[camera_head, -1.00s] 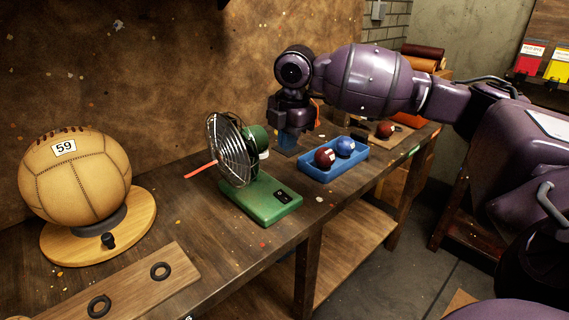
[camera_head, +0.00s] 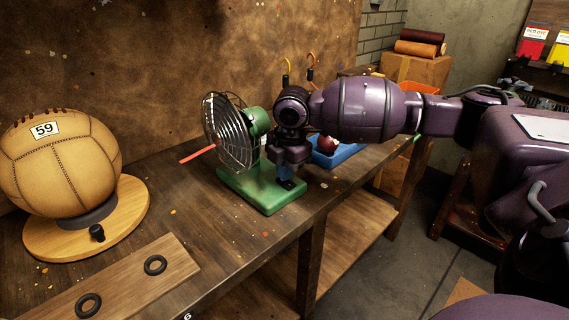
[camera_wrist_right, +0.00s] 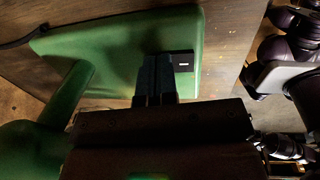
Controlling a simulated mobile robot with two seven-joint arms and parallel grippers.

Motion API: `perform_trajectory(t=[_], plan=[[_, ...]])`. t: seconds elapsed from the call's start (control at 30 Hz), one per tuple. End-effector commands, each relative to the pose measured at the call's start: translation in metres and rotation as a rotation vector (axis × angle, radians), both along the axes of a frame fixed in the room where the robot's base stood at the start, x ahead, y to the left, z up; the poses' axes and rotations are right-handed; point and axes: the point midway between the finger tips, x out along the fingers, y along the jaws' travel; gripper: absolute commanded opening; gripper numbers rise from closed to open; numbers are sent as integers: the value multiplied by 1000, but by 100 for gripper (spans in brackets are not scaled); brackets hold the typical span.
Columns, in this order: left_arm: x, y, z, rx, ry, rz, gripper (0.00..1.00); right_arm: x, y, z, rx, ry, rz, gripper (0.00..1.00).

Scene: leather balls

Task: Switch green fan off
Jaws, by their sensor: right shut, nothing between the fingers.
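The green fan (camera_head: 262,190) stands on the workbench, with its wire cage (camera_head: 232,132) facing left and a red strip in front of it. Its green base also shows in the right wrist view (camera_wrist_right: 115,55). A black rocker switch (camera_wrist_right: 182,62) with a small white mark sits on the base near its edge. My right gripper (camera_head: 285,180) points down over the base at the switch. In the right wrist view its shut fingertips (camera_wrist_right: 155,62) cover or border the switch's left part; I cannot tell whether they touch it. My left gripper is not in view.
A large stitched ball (camera_head: 60,165) numbered 59 stands on a round wooden stand at the left. A wooden board (camera_head: 120,285) with two black rings lies in front. A blue tray (camera_head: 340,153) with a dark red ball is behind my right gripper.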

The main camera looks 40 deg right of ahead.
Motion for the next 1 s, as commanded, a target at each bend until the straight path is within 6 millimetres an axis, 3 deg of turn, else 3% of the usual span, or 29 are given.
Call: perform_trajectory(t=[0.5,0.73,1.0], plan=[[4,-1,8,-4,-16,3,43,2,0,-1,-1,39,-1,0],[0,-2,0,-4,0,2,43,1,0,-4,-4,39,-1,0],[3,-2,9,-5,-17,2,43,-3,-1,-2,-4,39,-1,0]])
